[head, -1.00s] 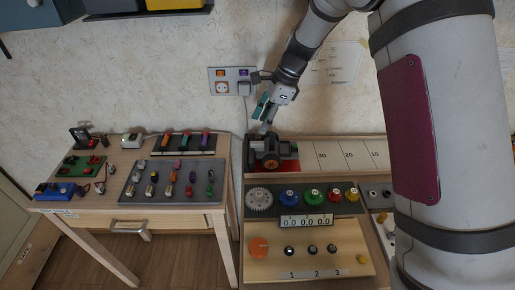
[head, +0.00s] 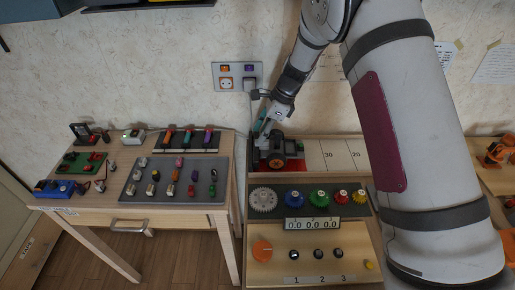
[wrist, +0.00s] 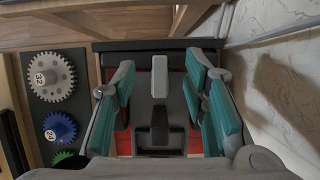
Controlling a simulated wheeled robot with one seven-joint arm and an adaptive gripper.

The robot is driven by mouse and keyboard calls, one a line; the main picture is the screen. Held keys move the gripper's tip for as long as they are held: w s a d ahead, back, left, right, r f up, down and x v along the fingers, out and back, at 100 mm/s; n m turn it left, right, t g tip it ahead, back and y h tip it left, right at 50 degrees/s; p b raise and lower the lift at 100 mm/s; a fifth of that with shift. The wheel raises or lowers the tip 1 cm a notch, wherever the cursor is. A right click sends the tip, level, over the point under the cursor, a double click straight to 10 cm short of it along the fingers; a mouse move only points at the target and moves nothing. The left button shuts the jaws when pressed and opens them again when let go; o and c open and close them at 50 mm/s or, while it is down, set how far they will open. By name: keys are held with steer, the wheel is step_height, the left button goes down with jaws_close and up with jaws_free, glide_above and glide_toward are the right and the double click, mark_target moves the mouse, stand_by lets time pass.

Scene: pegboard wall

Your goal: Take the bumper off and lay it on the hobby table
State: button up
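A dark toy vehicle (head: 280,150) with orange-hubbed wheels stands on the red end of the numbered track by the wall. My gripper (head: 262,128) is at its left upper side, pointing down. In the wrist view my gripper (wrist: 166,100) is open, its teal-padded fingers on either side of the vehicle's grey body (wrist: 170,92). A light grey upright block (wrist: 159,75) and a black piece show between the fingers. I cannot tell for sure which part is the bumper, or whether the fingers touch anything. The wooden table (head: 100,201) at left is likely the hobby table.
The left table holds a grey tray (head: 150,197) of small parts, a green board (head: 82,162), a blue device and a dark rack. Its front strip is mostly bare. A gear panel (head: 264,200) and knob panel (head: 264,270) lie in front of the track. The wall is close behind.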

mark_target(261, 147)
steer(key=x, duration=0.2)
steer(key=shift+a+f, duration=0.15)
steer(key=shift+f, duration=0.25)
jaws_close()
steer(key=shift+r, duration=0.1)
